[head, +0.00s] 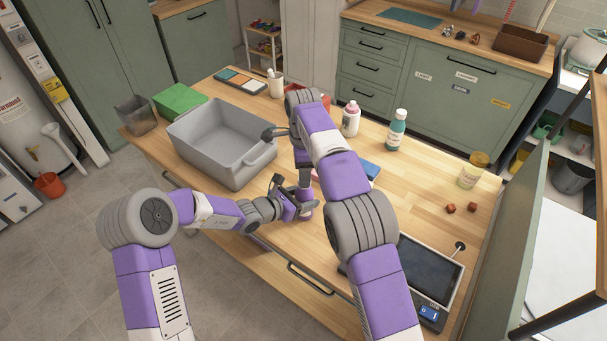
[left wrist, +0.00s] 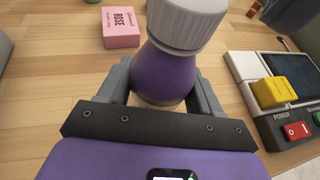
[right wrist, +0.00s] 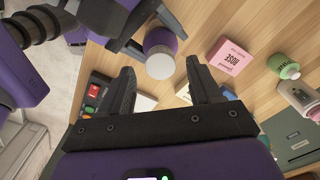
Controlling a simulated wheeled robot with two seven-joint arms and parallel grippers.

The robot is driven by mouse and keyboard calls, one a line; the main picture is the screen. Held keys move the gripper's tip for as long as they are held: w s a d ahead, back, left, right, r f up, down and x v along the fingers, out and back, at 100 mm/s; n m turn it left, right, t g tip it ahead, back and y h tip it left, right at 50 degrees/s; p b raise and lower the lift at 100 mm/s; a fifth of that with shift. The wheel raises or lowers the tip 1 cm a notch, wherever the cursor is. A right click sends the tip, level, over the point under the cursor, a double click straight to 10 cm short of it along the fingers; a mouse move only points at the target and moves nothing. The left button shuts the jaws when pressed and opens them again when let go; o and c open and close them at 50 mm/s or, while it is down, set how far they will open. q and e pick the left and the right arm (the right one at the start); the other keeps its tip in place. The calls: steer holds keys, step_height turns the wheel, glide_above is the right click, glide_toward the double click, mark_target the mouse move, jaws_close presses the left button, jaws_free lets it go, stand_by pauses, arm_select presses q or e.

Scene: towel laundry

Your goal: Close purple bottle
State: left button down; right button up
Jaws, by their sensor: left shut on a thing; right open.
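The purple bottle (left wrist: 163,70) stands upright between the fingers of my left gripper (left wrist: 160,82), which is shut on its body. A whitish ribbed cap (left wrist: 187,24) sits on top of the bottle; I cannot tell how tightly. In the right wrist view the cap (right wrist: 160,64) shows from above, just beyond and between the fingertips of my right gripper (right wrist: 160,72). The right gripper is open and empty, with no visible contact with the cap. In the head view the bottle (head: 305,209) is small and low on the table's near side, and my right forearm hides part of the area.
A pink box (left wrist: 121,27) lies near the bottle. A device with yellow and red buttons (left wrist: 275,95) is close on the right.

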steer(key=shift+r, duration=1.2)
steer(key=shift+c, duration=0.4)
steer(key=n, duration=0.5)
steer(key=shift+w+d+r, duration=0.1)
steer(key=shift+r, duration=0.25)
steer(key=n, duration=0.5)
steer(key=shift+r, duration=0.4)
steer(key=n, duration=0.6)
steer(key=shift+r, duration=0.4)
steer(key=n, duration=0.4)
steer(key=r+n, duration=0.1)
steer(key=n, duration=0.2)
steer(key=shift+f, duration=0.15)
